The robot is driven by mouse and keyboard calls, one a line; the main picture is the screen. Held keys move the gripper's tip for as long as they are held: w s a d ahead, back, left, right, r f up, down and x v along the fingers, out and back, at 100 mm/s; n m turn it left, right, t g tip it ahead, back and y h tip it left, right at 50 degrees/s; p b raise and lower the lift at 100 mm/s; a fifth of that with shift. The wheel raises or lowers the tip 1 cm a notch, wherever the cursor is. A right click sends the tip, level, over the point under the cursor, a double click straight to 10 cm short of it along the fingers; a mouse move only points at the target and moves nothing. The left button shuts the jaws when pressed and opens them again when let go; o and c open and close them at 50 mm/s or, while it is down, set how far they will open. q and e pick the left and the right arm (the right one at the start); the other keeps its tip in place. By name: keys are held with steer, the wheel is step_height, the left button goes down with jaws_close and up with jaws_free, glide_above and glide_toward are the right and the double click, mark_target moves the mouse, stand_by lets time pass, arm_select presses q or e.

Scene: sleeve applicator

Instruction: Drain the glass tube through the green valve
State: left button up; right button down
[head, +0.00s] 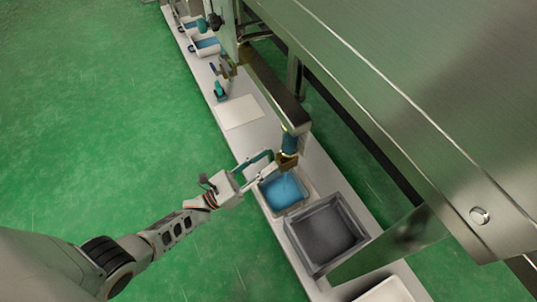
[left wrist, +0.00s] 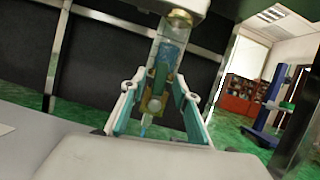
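The glass tube (head: 289,143) hangs upright over the bench with blue liquid in it; it also shows in the left wrist view (left wrist: 170,54). At its lower end is a brass-coloured valve body (head: 287,160), seen closer in the left wrist view (left wrist: 153,104), with a green handle (left wrist: 161,78) standing roughly along the tube. A bluish nozzle (left wrist: 144,130) points down below it. My left gripper (head: 270,164) is open, its teal-padded fingers (left wrist: 159,82) apart on either side of the valve. I cannot tell if they touch it. My right gripper is not in view.
A tray (head: 304,203) with blue liquid stands under the valve, with a paler streak in it. A grey bin (head: 349,262) stands beside it. A white sheet (head: 240,112) lies further along the narrow bench (head: 224,87). A large metal housing (head: 420,90) overhangs the right side.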

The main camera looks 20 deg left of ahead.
arm_select(q)
steer(key=shift+v, duration=2.55)
